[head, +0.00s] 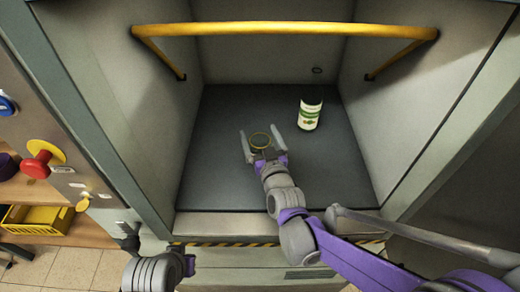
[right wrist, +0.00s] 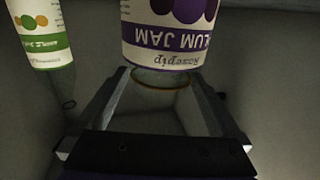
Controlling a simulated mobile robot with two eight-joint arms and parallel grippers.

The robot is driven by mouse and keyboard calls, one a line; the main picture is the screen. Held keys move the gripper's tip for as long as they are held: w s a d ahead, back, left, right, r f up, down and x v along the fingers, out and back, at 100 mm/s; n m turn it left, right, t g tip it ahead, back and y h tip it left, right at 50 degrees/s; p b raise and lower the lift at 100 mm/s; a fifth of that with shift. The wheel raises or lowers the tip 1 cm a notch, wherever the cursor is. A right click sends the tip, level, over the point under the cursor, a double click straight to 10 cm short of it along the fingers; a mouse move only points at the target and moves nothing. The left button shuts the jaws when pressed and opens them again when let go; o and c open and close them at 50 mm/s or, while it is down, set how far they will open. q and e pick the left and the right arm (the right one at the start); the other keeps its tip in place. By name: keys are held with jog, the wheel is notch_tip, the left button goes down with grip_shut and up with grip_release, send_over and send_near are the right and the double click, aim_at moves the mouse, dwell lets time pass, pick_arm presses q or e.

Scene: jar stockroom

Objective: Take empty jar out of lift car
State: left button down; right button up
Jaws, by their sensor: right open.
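Two clear glass jars are inside the lift car (head: 215,110). I see no contents in the clear glass.
A yellow rail (head: 280,29) runs across the car above the jars. Walls close in the car on both sides and at the back. A striped sill (head: 225,243) edges the front. A red button (head: 42,158) and a yellow crate (head: 38,220) are outside at left.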

jog(key=shift+c, duration=0.2)
grip_shut()
dwell(0.4)
